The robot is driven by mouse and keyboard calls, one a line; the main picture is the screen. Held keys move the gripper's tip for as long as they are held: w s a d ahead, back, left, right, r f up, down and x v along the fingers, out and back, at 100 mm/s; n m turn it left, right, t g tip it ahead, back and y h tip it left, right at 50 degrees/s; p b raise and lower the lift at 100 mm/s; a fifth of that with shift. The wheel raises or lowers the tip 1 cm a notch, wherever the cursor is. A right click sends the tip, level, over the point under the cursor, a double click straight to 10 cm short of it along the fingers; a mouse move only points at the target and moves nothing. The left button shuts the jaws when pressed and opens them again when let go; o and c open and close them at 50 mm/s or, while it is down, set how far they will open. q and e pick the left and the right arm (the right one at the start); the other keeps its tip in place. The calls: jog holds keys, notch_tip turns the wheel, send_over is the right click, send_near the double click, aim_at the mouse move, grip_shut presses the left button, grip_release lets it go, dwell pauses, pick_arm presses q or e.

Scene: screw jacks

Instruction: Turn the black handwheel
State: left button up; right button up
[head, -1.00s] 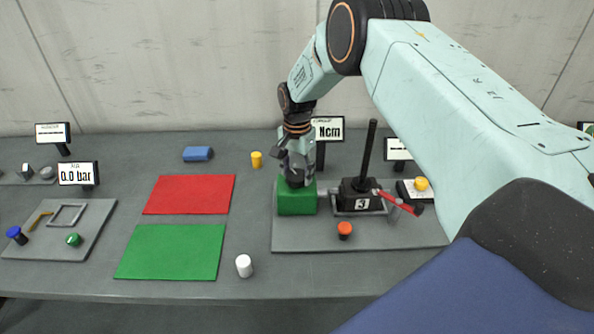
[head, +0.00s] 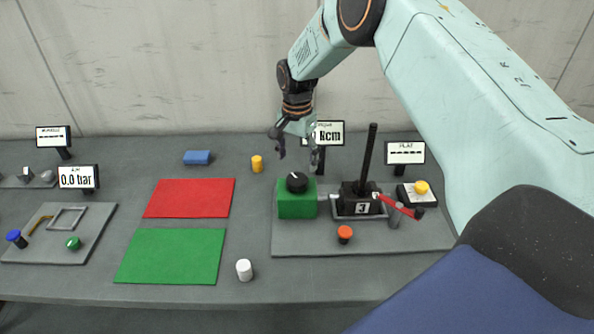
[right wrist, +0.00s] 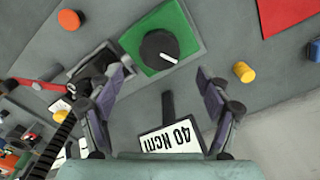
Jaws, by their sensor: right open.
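The black handwheel (head: 297,182) is a round knob with a white mark on top of a green block (head: 297,205), which stands on a grey plate. It also shows in the right wrist view (right wrist: 159,49), with its white mark pointing to the lower right. My right gripper (head: 297,156) is open and empty above and a little behind the handwheel, apart from it. Its spread fingers show in the right wrist view (right wrist: 168,82), with the handwheel beyond them. A display reading 40 Ncm (right wrist: 170,136) stands behind the block. My left gripper is not in view.
Right of the block stands a black jack marked 3 (head: 362,207) with a tall black rod and a red handle (head: 395,204). An orange button (head: 345,233) is in front. Red (head: 190,198) and green (head: 172,254) mats lie left, with a white cylinder (head: 244,269) nearby.

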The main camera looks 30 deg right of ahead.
aim_at(297, 178)
notch_tip(297, 178, up, 6)
jog(key=shift+r, duration=0.1)
dwell(0.4)
notch_tip(297, 178, down, 12)
jog(key=shift+f, duration=0.1)
dwell(0.5)
